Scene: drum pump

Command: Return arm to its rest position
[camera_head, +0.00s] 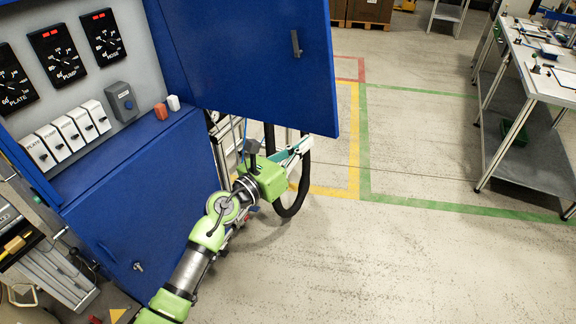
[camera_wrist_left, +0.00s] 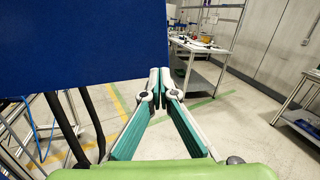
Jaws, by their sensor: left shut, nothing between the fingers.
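My left arm reaches up from the bottom of the head view. My left gripper (camera_head: 304,143) is just below the lower edge of the open blue cabinet door (camera_head: 255,65), near its right corner. In the left wrist view the two fingers of my left gripper (camera_wrist_left: 160,72) meet at their tips, shut with nothing between them. The blue door (camera_wrist_left: 80,40) fills the upper left of that view. Whether the gripper touches the door I cannot tell. My right gripper is not in view.
The blue cabinet (camera_head: 135,200) with dials and white switches stands at left. A black hose (camera_head: 292,205) hangs beside and behind my gripper. A workbench (camera_head: 535,75) stands at right. The floor (camera_head: 410,260) between is clear, with green, yellow and red lines.

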